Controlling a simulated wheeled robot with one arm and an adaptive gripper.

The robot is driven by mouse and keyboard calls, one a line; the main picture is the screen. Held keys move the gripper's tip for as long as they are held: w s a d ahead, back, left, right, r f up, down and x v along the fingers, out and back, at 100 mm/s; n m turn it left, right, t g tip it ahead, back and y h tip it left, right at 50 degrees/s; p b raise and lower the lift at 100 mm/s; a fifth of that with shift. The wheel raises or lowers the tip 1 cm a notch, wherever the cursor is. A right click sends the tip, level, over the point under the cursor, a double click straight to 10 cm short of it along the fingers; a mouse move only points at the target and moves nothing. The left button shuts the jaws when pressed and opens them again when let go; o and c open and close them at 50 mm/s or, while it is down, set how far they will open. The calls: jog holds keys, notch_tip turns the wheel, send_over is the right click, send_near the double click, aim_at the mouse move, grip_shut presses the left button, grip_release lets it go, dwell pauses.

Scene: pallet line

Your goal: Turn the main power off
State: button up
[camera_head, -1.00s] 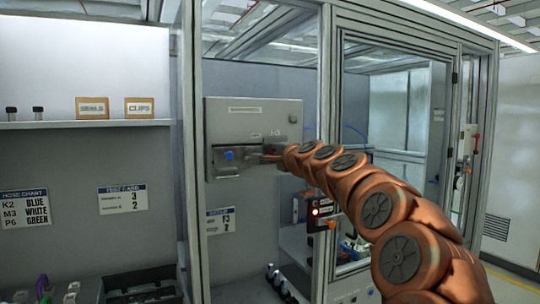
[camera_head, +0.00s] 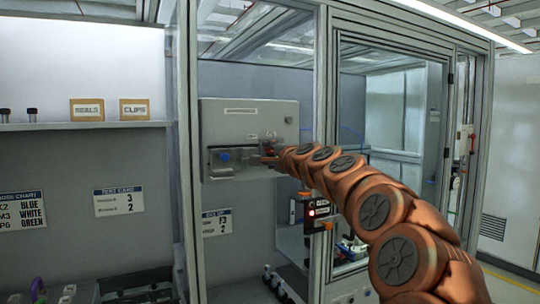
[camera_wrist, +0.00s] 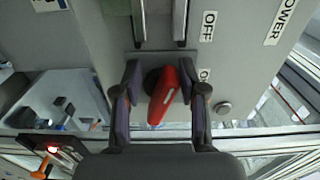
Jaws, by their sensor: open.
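The grey power box (camera_head: 250,112) hangs on the panel behind the frame in the head view. A red rotary handle (camera_wrist: 164,98) sits on its face in the wrist view, with OFF and POWER labels beside it; a second label is partly hidden by my gripper. My gripper (camera_wrist: 160,78) is open, with one dark finger on each side of the red handle. The handle lies tilted between the fingers, and contact with them is not clear. In the head view my gripper (camera_head: 267,159) is at the box's lower right, covering much of that area.
A blue knob (camera_head: 225,156) and a metal bar are on the box left of my gripper. Aluminium frame posts (camera_head: 321,120) stand close to my arm. A shelf (camera_head: 85,125) with boxes is at left.

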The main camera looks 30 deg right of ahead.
jog(key=s, duration=1.2)
jog(key=shift+a, duration=0.45)
